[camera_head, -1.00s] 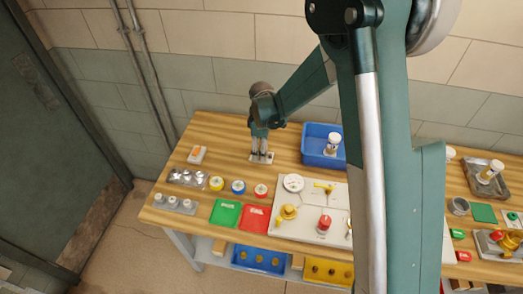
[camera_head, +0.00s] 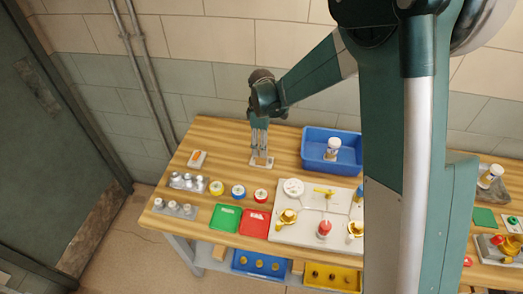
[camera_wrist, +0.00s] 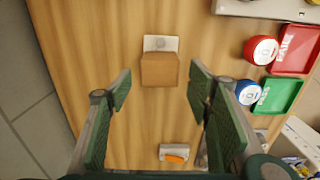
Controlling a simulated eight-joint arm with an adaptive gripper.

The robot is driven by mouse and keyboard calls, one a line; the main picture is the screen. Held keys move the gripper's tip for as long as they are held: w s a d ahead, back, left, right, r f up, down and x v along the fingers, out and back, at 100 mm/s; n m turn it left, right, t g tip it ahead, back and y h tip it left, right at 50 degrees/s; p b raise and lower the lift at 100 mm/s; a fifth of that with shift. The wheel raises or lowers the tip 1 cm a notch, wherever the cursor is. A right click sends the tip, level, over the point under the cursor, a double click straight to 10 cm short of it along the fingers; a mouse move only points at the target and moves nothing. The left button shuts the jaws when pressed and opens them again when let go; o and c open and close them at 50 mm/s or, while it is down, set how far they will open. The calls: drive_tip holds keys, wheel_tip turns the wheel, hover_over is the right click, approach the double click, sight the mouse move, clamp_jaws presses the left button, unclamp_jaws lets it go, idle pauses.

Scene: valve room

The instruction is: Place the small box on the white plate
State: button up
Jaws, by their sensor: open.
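The small box (camera_wrist: 159,69) is plain brown and shows between my fingers in the wrist view. It covers the near part of the white plate (camera_wrist: 160,43), whose far part shows beyond it with a round grey mark. The plate also shows in the head view (camera_head: 261,162), on the table under my gripper (camera_head: 260,149). My gripper (camera_wrist: 159,78) points down and is open, with a gap on each side of the box. I cannot make out the box in the head view, nor whether it lies flat on the plate.
A white and orange item (camera_head: 197,159) lies left of the plate. A blue bin (camera_head: 318,160) stands to the right. In front are coloured rolls, a green tray (camera_head: 226,218), a red tray (camera_head: 255,222) and a white valve panel (camera_head: 284,236). Bare wood surrounds the plate.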

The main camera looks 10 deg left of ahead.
drive_tip(key=shift+r, duration=2.75)
drive_tip(key=shift+d+r, duration=0.1)
drive_tip(key=shift+d+r, duration=0.15)
drive_tip(key=s+d+r+m+t, duration=0.2)
drive_tip(key=s+d+r+m, duration=0.25)
drive_tip(key=d+r, duration=0.45)
drive_tip(key=s+d+r+m+t, duration=0.1)
drive_tip(key=s+d+r+m, duration=0.45)
drive_tip(key=d, duration=0.65)
drive_tip(key=s+d+r+m+t, duration=0.3)
drive_tip(key=s+d+m, duration=0.5)
drive_tip(key=s+d, duration=0.7)
drive_tip(key=s+t, duration=0.1)
drive_tip(key=s, duration=0.3)
drive_tip(key=shift+s+d+r, duration=0.2)
drive_tip(key=shift+s+d, duration=0.1)
drive_tip(key=shift+s, duration=0.05)
